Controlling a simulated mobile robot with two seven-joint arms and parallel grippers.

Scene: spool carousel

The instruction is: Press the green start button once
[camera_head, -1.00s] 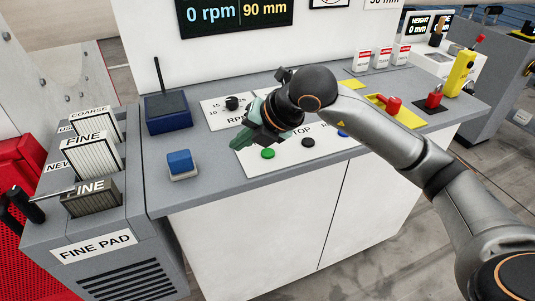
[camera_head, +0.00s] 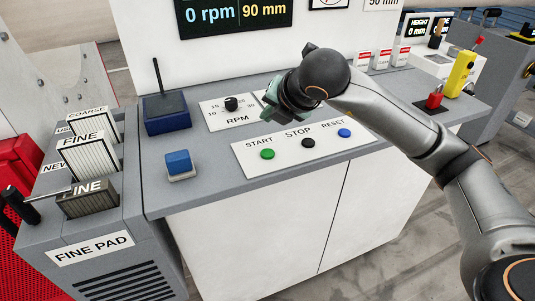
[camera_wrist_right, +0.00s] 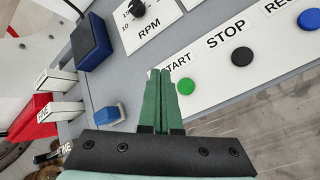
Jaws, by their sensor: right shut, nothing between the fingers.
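The green start button (camera_head: 267,154) sits on a white panel (camera_head: 243,166) under the label START, at the panel's left end. It also shows in the right wrist view (camera_wrist_right: 185,86), just right of my fingertips. My right gripper (camera_head: 272,112) is over the counter, behind and above the button panel, apart from the button. In the right wrist view its green fingers (camera_wrist_right: 157,75) are together with nothing between them. The left gripper is not in view.
The black stop button (camera_head: 308,143) and blue reset button (camera_head: 345,133) are to the right on the same panel. An RPM knob (camera_head: 231,103) is behind. A blue block (camera_head: 179,163) and a blue box with a rod (camera_head: 167,114) stand to the left.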

